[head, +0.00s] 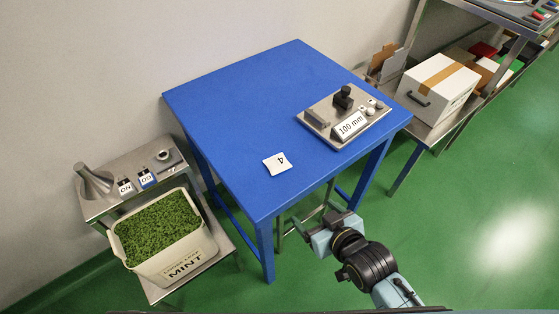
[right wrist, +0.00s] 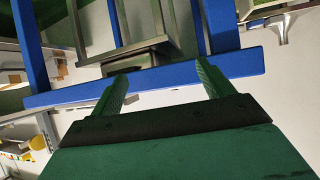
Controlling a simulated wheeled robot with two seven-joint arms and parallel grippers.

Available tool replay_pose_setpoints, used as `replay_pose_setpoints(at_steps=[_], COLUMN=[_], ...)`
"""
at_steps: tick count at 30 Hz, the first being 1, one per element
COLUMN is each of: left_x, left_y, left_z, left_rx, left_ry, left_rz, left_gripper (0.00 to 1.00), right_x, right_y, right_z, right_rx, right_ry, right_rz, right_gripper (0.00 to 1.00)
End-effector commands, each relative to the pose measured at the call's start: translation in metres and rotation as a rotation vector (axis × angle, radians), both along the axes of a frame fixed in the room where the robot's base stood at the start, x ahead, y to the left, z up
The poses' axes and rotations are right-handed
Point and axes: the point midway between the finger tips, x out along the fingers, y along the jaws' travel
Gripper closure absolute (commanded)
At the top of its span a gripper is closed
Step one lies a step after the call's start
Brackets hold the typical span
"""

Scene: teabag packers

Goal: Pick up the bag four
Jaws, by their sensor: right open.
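The bag four (head: 277,163) is a small white packet marked "4", lying flat on the blue table (head: 225,120) near its front left part. My right gripper (head: 308,220) is in front of the table's near edge, below and to the right of the bag in the head view, apart from it. In the right wrist view its two green fingers (right wrist: 160,85) are spread with nothing between them. The bag does not show in the right wrist view. My left gripper is not in view.
A metal sealing device (head: 318,120) labelled "100 mm" stands on the table's right side. A bin of green mint (head: 178,268) and a metal shelf (head: 110,205) stand at the left. A white box (head: 430,95) sits on the right rack. The table's left part is clear.

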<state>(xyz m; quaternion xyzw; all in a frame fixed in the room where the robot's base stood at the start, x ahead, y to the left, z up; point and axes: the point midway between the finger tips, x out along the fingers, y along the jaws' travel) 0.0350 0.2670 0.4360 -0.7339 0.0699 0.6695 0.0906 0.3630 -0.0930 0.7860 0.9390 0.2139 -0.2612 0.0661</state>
Motion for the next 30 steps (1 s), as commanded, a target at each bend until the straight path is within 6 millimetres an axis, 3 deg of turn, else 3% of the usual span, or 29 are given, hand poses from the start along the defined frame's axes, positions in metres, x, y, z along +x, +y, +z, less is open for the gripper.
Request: replay_pose_setpoints(at_steps=[1,3,8,19,30], left_x=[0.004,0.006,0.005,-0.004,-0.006], left_y=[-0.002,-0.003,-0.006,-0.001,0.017], left_z=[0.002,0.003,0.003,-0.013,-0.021], left_rx=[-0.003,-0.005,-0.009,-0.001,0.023], left_ry=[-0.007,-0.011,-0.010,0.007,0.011], left_rz=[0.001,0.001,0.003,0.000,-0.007], left_gripper=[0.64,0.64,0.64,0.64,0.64], right_x=[0.002,0.002,0.003,0.054,0.084], right_y=[0.008,0.015,0.024,0.052,0.065], right_z=[0.028,0.054,0.085,0.064,0.050], right_rx=[0.024,0.047,0.077,0.083,0.081], right_ry=[-0.042,-0.079,-0.125,-0.132,-0.132], right_rz=[0.015,0.029,0.045,0.045,0.046], right_gripper=[0.20,0.20,0.20,0.20,0.20])
